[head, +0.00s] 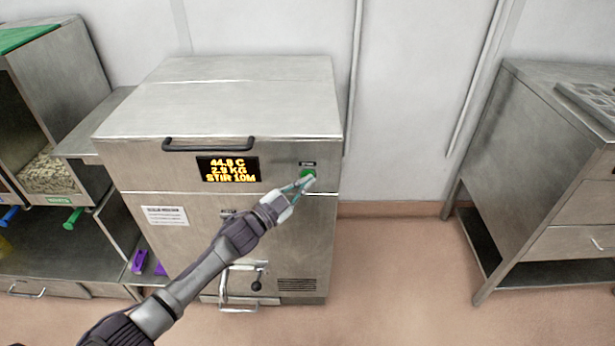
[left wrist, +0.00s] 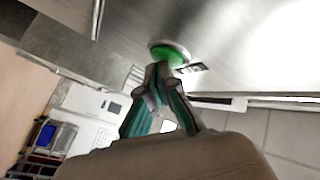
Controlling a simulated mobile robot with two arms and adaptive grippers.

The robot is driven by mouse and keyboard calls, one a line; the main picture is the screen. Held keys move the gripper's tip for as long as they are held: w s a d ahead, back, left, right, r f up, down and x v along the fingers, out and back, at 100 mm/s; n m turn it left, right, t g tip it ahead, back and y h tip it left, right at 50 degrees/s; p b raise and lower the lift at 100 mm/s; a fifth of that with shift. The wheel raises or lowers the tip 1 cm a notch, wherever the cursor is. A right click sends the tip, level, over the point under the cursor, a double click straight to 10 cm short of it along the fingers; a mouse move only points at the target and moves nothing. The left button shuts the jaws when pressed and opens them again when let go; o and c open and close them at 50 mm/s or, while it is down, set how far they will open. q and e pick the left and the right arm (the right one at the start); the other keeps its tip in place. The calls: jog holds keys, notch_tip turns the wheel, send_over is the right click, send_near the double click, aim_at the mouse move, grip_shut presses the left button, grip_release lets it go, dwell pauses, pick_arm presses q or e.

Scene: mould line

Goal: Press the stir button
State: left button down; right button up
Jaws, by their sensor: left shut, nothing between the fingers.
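The green stir button (head: 308,173) sits on the front of a steel machine (head: 215,110), under a small dark label. My left gripper (head: 304,182) is shut and empty, with its fingertips at the button's lower edge. In the left wrist view the fingertips (left wrist: 160,70) are right at the green button (left wrist: 170,54) and overlap it. I cannot tell whether the button is pushed in. The machine's display (head: 228,169) reads 44.9 C, 2.9 KG, STIR 10M in yellow. My right gripper is out of view.
A black handle (head: 208,144) runs along the machine's lid edge, left of the button. A lever and tap (head: 245,284) stick out low on the front. A steel cabinet (head: 540,160) stands at the right, with free floor (head: 400,260) between. Bins with a shelf stand at the left.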

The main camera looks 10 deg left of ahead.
pick_arm(q)
jog(key=shift+s+d+p, duration=0.2)
jog(key=shift+s+p, duration=0.2)
jog(key=shift+s, duration=0.35)
jog(key=s+p, duration=0.1)
jog(key=s, duration=0.1)
jog(key=s+d+p, duration=0.1)
jog(key=s, duration=0.2)
jog(key=shift+d+p, duration=0.1)
jog(key=shift+p, duration=0.25)
jog(key=shift+w, duration=0.1)
